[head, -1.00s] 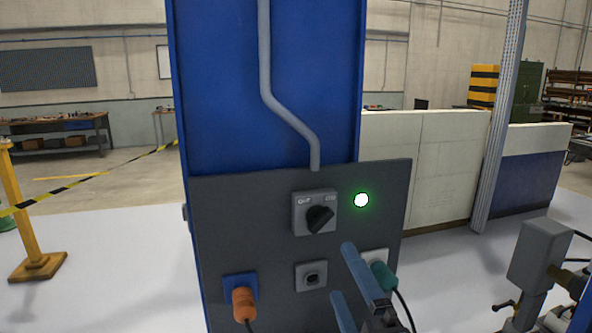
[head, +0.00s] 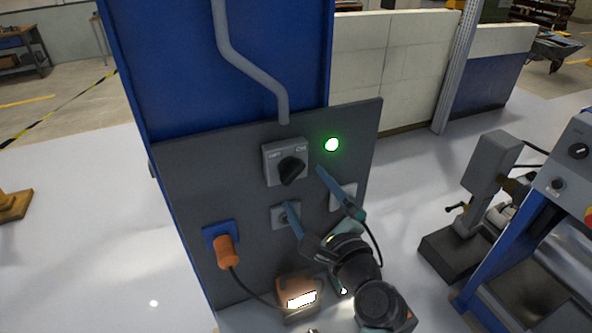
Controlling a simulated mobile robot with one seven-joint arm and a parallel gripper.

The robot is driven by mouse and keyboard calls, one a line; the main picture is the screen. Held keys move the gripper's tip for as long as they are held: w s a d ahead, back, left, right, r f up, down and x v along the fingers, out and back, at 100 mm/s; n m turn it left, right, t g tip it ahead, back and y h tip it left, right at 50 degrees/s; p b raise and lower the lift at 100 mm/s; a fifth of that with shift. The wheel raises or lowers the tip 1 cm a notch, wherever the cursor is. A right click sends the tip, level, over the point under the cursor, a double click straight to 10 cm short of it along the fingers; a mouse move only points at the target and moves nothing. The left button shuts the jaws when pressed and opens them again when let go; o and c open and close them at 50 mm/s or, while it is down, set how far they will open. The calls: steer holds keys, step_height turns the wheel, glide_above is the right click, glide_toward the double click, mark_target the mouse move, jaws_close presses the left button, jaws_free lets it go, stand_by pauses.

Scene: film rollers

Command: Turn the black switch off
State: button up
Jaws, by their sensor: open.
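The black switch (head: 292,171) is a rotary knob on a grey plate (head: 272,153) fixed to a dark panel (head: 205,180). Its pointer slants toward the upper right, on the side of the right-hand label. A green lamp (head: 331,144) right of it is lit. My gripper (head: 304,188) has two blue fingers spread apart, with nothing between them. It is below the knob, the right finger reaching up to the lower right of it and the left finger in front of the lower socket. I see no contact with the knob.
An orange plug (head: 227,252) with a cable sits in a blue socket at lower left. A small grey socket (head: 279,217) is below the switch and partly hidden. A grey conduit (head: 245,62) runs down the blue column (head: 160,60). A machine (head: 490,165) stands at right.

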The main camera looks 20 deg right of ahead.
mark_target(296, 177)
steer(key=shift+w+a+p, duration=0.1)
steer(key=shift+w+p, duration=0.3)
steer(key=shift+w, duration=2.25)
steer(key=c, duration=1.3)
